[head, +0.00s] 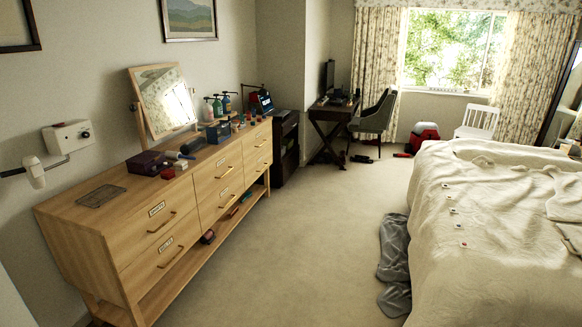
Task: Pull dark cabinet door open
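A dark cabinet (286,148) stands against the left wall, just beyond the far end of the wooden dresser. I cannot make out a door edge, a handle, or whether a door is open. The dresser hides part of its near side. Neither of my grippers is in view.
The long wooden dresser (130,228) lines the left wall, with a mirror (165,100) and bottles on top. The bed (490,230) fills the right, with a grey cloth (393,262) beside it. A desk (333,116) and chair (375,112) stand behind. Carpet between is clear.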

